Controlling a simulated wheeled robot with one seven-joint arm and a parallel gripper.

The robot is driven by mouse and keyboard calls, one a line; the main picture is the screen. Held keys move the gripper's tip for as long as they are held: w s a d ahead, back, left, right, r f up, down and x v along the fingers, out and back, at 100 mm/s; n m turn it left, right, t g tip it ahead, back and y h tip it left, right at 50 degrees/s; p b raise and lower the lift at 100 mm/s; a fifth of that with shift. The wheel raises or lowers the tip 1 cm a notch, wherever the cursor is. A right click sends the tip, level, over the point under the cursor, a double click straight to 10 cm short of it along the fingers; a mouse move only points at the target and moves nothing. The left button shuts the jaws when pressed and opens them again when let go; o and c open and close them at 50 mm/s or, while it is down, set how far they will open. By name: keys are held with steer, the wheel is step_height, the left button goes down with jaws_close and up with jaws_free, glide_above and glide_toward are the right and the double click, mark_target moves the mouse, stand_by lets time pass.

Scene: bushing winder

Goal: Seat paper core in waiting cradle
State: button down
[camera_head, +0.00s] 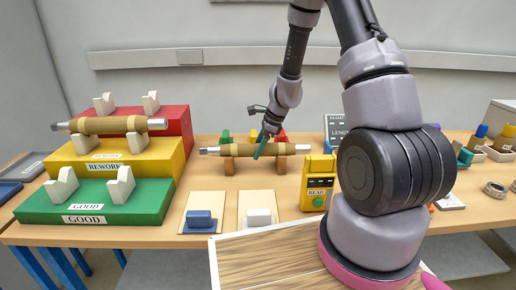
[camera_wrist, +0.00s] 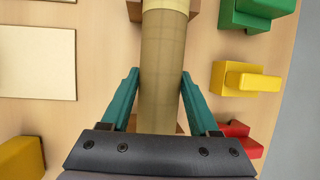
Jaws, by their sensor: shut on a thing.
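A tan paper core (camera_head: 240,150) with silvery ends lies level across a pair of brown wooden supports (camera_head: 229,168) at the middle back of the table. In the head view it looks in or just above them; contact is not clear. My gripper (camera_head: 266,150) is shut on the core near its middle, coming from above. In the wrist view my teal fingers (camera_wrist: 160,80) flank the core (camera_wrist: 162,55) on both sides, and brown support blocks (camera_wrist: 194,10) show beside it. A second similar core (camera_head: 105,125) rests in white cradles on the yellow REWORK step (camera_head: 155,160).
The green GOOD step (camera_head: 90,216) and red step (camera_head: 178,125) hold empty white V cradles (camera_head: 121,185). A yellow READ device (camera_head: 318,185) stands close right of the supports. Blue (camera_head: 199,219) and white (camera_head: 259,217) blocks sit on pads in front.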

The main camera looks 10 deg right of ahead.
steer(key=shift+c, duration=0.3)
jaws_free()
steer(key=v, duration=1)
steer(key=shift+d+r, duration=0.1)
steer(key=shift+r, duration=0.2)
steer(key=shift+r, duration=0.1)
steer(key=s+r+n+t, duration=0.1)
steer(key=s+r+n, duration=0.35)
steer(key=r, duration=0.45)
steer(key=s+r+n+t, duration=0.1)
steer(key=s+r+n, duration=0.35)
steer(key=r, duration=0.45)
steer(key=s+r+n+t+h, duration=0.1)
steer(key=s+r+n, duration=0.2)
steer(key=s, duration=0.4)
steer(key=s+d+r+n+t+h, duration=0.1)
steer(key=s+r+n+t, duration=0.1)
steer(key=s+r+n, duration=0.2)
steer(key=s, duration=0.3)
steer(key=shift+r, duration=0.3)
